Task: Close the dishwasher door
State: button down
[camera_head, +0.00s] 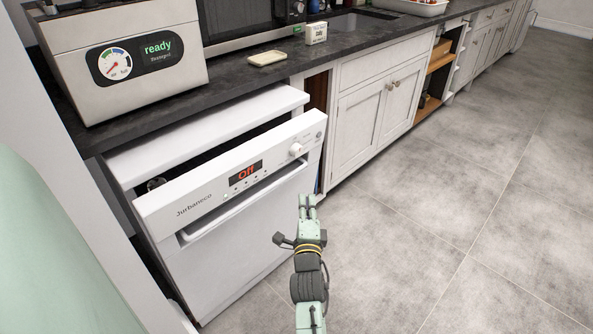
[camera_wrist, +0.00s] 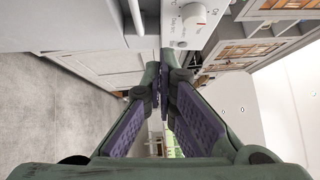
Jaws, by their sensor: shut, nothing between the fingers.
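The white dishwasher (camera_head: 210,125) stands under the dark counter. Its door (camera_head: 235,245) is ajar, tilted outward at the top, with a dark gap behind its control panel (camera_head: 200,192). The panel shows "Off" in red and has a round knob (camera_head: 296,149) at its right end. My gripper (camera_head: 306,202) is shut and empty, in front of the door's right side; I cannot tell whether it touches the door. In the wrist view my gripper (camera_wrist: 165,72) has its fingertips together, close below the panel with the knob (camera_wrist: 193,15).
A metal appliance (camera_head: 125,60) reading "ready" stands on the counter (camera_head: 235,80), with a small light tray (camera_head: 267,58) and a small box (camera_head: 316,32) to its right. White cabinets (camera_head: 375,100) continue rightward. The grey tiled floor (camera_head: 450,220) on the right is clear.

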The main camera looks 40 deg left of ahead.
aim_at(297, 171)
jog(key=shift+w+a+r+p, duration=0.25)
jog(key=shift+w+a+p, duration=0.25)
jog(key=shift+w+a, duration=0.95)
jog(key=shift+w+a+r+p, duration=0.2)
jog(key=shift+w+a+p, duration=0.55)
jog(key=shift+a, duration=1.1)
jog(key=shift+w+a+r+p, duration=0.25)
jog(key=shift+w+a, duration=1.15)
jog(key=shift+a, duration=0.25)
